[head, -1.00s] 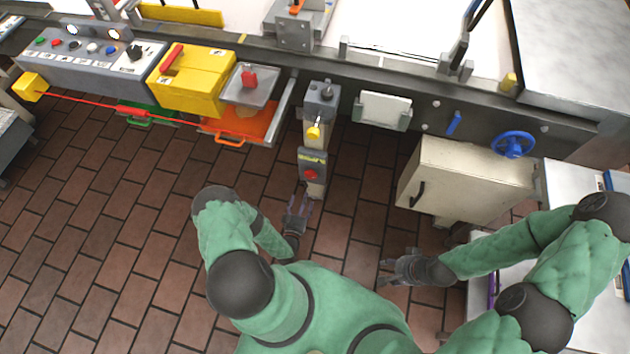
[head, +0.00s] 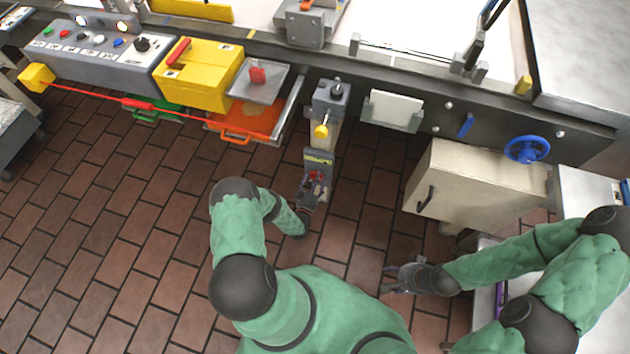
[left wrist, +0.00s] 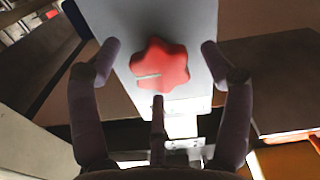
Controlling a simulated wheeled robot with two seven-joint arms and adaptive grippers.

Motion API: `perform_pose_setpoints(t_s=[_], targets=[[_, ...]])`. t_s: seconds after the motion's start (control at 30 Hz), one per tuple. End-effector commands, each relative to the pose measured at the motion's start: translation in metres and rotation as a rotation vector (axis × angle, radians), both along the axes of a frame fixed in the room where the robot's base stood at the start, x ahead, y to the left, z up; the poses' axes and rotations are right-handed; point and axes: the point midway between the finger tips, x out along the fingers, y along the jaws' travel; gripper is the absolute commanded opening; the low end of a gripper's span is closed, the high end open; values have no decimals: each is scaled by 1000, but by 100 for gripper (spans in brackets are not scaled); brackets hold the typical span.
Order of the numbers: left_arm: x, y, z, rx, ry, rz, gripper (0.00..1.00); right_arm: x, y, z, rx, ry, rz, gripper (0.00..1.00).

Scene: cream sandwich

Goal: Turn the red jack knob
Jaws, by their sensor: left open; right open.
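The red jack knob (left wrist: 160,66) is a lobed red knob on a grey panel (left wrist: 198,20) in the left wrist view. In the head view the knob (head: 318,174) is partly hidden by my left gripper (head: 314,182). In the left wrist view my left gripper (left wrist: 158,62) is open, with one finger on each side of the knob and a third finger below it. Gaps show between the side fingers and the knob; whether the third finger touches it I cannot tell. My right gripper (head: 392,278) is open and empty, over the floor below the cream cabinet.
A grey box with a yellow knob (head: 321,131) stands just above the jack panel. The cream cabinet (head: 470,190) and blue handwheel (head: 527,149) are to the right. An orange tray (head: 262,128) is to the left. Brick floor lies open at the left.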

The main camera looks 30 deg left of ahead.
Motion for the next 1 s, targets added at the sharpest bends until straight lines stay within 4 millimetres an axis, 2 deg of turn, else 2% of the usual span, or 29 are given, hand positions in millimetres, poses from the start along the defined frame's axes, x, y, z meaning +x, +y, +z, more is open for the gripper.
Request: perform_pose_setpoints(t_s=[0.07,0.27,0.3,0.67,1.0], targets=[[0,0,0,0,0,0,79,0,0,0,0,0,0,52],[0,0,0,0,1,0,25,0,0,0,0,0,0,52],[0,0,0,0,1,0,22,0,0,0,0,0,0,52],[-1,0,-1,-43,-7,0,22,0,0,0,0,0,0,52],[-1,-1,-1,-266,-59,1,22,0,0,0,0,0,0,52]])
